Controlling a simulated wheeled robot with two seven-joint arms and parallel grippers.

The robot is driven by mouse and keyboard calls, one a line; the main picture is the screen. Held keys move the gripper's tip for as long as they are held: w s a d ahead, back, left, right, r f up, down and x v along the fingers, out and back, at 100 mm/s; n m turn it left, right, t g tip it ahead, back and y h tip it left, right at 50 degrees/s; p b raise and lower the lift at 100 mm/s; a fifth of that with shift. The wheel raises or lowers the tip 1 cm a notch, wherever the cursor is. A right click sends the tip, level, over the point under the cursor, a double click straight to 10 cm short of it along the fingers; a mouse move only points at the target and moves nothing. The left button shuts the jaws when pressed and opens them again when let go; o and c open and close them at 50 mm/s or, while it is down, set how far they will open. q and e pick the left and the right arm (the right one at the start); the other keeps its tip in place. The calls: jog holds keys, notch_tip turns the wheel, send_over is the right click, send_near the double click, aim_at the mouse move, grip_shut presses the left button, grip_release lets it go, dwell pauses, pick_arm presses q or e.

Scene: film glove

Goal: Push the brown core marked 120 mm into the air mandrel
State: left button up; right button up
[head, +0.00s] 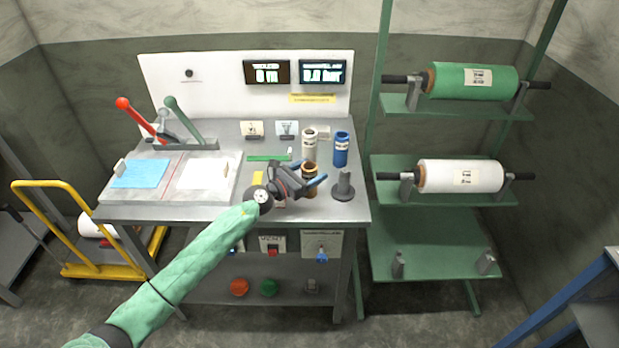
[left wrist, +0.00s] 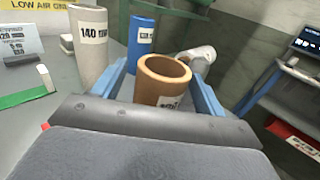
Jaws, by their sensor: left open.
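The brown core (head: 309,170) stands upright on the bench, partly hidden by my left gripper. In the left wrist view the brown core (left wrist: 158,88) shows its open top and part of a label, whose number I cannot read. My left gripper (head: 312,178) is open, with its blue fingers on either side of the core; I cannot tell whether they touch it. A dark grey upright post on a round base (head: 344,186), possibly the air mandrel, stands just right of the gripper. My right gripper is not in view.
A pale core marked 140 mm (left wrist: 93,45) and a blue core (left wrist: 141,42) stand behind the brown one. A green strip (head: 268,158) lies left of them. Red and green levers (head: 133,113) stand at the back left. A green rack (head: 450,238) holds film rolls to the right.

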pick_arm(q)
jog(key=shift+w+d, duration=0.4)
jog(key=shift+d, duration=0.05)
jog(key=c, duration=1.1)
jog(key=shift+o, duration=0.2)
